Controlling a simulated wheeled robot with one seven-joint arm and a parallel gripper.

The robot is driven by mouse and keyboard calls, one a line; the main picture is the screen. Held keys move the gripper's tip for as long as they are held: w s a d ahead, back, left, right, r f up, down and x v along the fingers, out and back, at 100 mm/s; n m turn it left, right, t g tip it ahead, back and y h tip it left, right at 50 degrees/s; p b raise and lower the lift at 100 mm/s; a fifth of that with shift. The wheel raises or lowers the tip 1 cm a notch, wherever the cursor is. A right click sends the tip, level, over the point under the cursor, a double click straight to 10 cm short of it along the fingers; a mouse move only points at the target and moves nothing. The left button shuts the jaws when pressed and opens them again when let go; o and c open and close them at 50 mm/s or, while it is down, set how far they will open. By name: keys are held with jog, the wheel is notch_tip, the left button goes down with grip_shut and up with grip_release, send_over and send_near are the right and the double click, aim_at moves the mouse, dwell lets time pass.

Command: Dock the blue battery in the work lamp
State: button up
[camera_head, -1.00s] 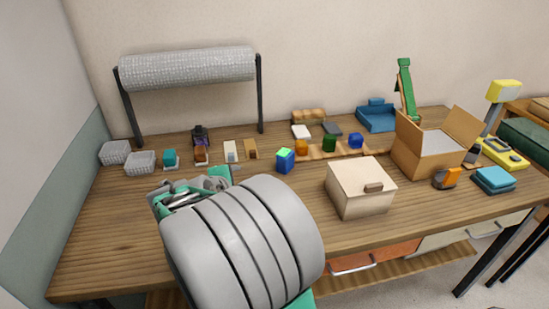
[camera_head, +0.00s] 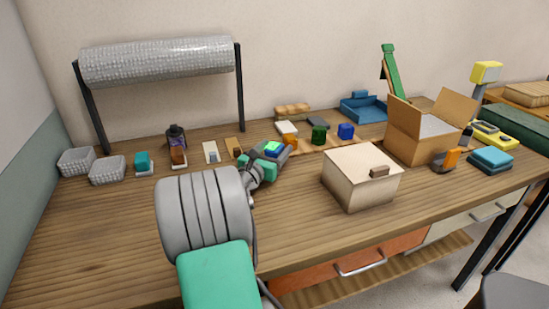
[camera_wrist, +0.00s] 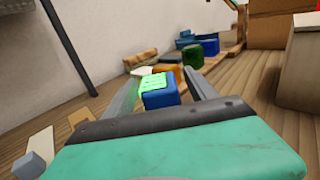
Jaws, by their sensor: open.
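The blue battery, a blue block with a bright green top, stands on the table (camera_wrist: 160,97), between the fingers in the wrist view. In the head view its green top (camera_head: 272,148) shows and its lower part is hidden by my gripper. My gripper (camera_wrist: 163,76) is open, with a finger on each side of the block; visible gaps separate them. The work lamp has a yellow head (camera_head: 486,72) on a grey post and a yellow base (camera_head: 497,135) at the far right of the table.
A beige box (camera_head: 350,185) with a brown handle stands right of my gripper. Orange, green (camera_head: 319,135) and blue (camera_head: 346,131) blocks sit behind.

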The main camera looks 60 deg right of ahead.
jog(key=shift+c, duration=0.4)
grip_shut()
dwell(0.4)
